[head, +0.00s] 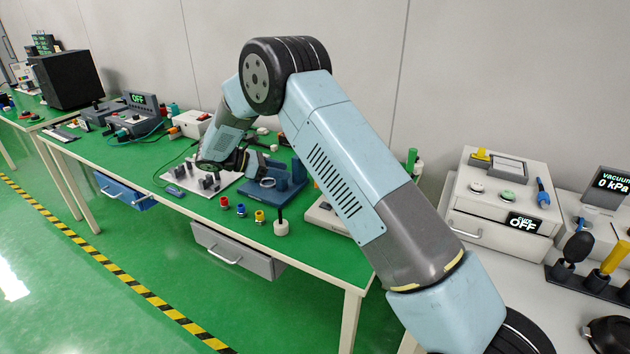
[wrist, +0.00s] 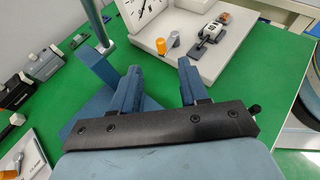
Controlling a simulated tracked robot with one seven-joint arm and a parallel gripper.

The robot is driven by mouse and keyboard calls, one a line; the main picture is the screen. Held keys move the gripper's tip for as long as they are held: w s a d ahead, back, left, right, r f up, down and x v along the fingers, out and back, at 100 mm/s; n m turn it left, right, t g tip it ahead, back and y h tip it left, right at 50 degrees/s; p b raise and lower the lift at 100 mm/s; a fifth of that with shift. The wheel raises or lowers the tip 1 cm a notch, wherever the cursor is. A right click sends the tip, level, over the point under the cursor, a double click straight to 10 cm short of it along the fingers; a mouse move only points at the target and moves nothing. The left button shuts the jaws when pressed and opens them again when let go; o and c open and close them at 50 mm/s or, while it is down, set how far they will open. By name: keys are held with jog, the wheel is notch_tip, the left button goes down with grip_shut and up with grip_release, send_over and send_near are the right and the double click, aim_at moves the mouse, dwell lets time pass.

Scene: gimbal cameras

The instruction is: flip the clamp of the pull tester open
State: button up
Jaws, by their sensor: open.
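A pale base (wrist: 205,68) with a white dial face (wrist: 148,12) stands beyond my fingers in the wrist view, and looks like the pull tester. On it is a small white and dark block with a dark lever-like part (wrist: 212,33), perhaps the clamp; I cannot tell its position. An orange peg (wrist: 161,46) stands beside it. In the head view a pale base (head: 322,214) shows partly, with my arm covering the rest. My gripper (wrist: 160,68) is open and empty, its blue fingers apart and short of the block. It also shows small in the head view (head: 256,162).
A blue fixture (wrist: 96,72) lies close by my left finger, with a metal post (wrist: 97,22) behind it. Several coloured plugs (head: 241,210) stand near the green bench's front edge. A grey drawer (head: 235,250) hangs below. Bare green bench shows right of the base.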

jog(key=x, duration=1.3)
jog(key=shift+w+d+f, duration=0.1)
jog(key=shift+w+f, duration=0.1)
jog(key=shift+f, duration=0.25)
jog(key=shift+c, duration=0.3)
grip_shut()
